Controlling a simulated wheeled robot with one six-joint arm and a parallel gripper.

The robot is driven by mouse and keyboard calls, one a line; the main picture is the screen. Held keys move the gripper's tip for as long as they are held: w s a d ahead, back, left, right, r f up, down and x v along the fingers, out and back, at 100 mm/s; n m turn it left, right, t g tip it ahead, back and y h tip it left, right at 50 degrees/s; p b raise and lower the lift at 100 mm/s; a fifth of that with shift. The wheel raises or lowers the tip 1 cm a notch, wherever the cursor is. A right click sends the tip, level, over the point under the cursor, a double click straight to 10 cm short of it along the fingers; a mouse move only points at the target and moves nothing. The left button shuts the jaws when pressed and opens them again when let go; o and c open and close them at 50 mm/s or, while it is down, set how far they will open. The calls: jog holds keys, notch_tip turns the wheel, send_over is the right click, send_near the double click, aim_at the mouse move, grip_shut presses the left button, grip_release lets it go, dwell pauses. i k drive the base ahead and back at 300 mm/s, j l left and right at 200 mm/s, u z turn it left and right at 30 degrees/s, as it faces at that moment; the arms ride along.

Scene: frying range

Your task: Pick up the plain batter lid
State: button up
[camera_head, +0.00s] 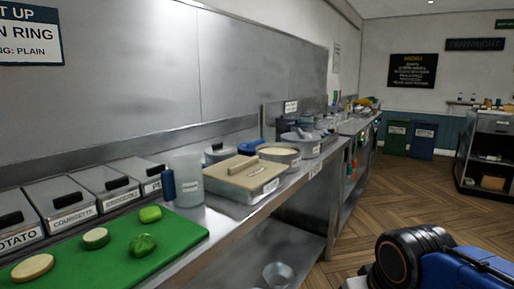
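A beige rectangular lid with a raised bar handle (243,170) lies on a pale rectangular tub on the steel counter, right of the clear jug. The tub's front label (270,186) is too small to read, so I cannot tell whether this is the plain batter lid. A round pot with a dark-knobbed lid (219,152) and a blue item (250,147) stand behind it. An open round pan of pale contents (280,155) is just beyond. Part of my blue and black arm shows at the bottom right; my gripper is not in view.
A clear jug with a blue handle (188,180) stands close left of the tub. A green board (110,250) with several slices and labelled lidded bins (60,200) lie further left. More pots line the counter beyond. Wooden floor (400,200) is open at right.

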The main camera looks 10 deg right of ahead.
aim_at(248, 147)
jog(key=i+l+u, duration=0.2)
jog(key=l, duration=0.35)
jog(key=i+l+u, duration=0.15)
jog(key=l, duration=0.4)
jog(key=l+u, duration=0.2)
jog(key=l, duration=0.35)
